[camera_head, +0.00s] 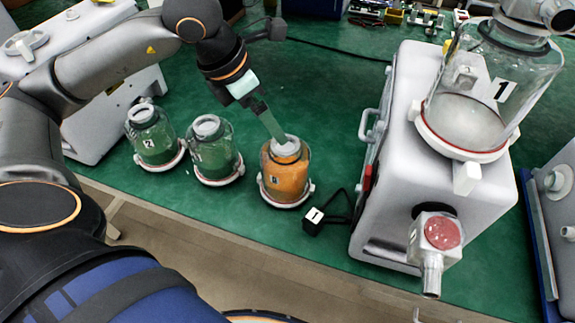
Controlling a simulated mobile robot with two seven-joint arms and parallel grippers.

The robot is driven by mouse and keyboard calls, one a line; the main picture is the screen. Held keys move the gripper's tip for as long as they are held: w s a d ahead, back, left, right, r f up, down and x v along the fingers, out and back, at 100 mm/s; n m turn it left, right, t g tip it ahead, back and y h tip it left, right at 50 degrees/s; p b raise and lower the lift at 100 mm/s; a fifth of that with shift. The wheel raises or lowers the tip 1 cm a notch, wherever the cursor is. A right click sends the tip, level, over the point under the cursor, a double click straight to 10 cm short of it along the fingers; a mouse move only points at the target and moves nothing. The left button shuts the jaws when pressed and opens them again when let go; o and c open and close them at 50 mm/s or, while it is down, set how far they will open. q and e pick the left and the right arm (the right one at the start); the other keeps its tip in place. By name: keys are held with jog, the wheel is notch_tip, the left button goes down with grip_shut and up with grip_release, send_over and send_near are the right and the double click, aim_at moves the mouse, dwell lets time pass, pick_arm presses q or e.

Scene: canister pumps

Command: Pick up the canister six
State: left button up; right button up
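Three small clear canisters with white rims stand upright in a row on the green table. The right one (287,180) holds orange contents, and its small label is too blurred to read. The left canister (152,143) and middle canister (213,158) look green inside; their numbers are hard to read, so I cannot tell for sure which is canister six. My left gripper (276,133) points down at the orange canister, its fingertips at or just above the lid. I see it edge-on, and whether its fingers are apart or touching the lid is hidden. My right gripper is out of view.
A white pump (405,150) stands right of the orange canister, with a large clear canister (490,90) labelled 1 on top. White equipment (105,110) stands at left. The table's front edge is close to the canisters.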

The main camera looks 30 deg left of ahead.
aim_at(287, 166)
pick_arm(q)
jog(key=x, duration=0.8)
jog(key=shift+p, duration=0.3)
grip_shut()
dwell(0.4)
jog(key=shift+r, duration=0.15)
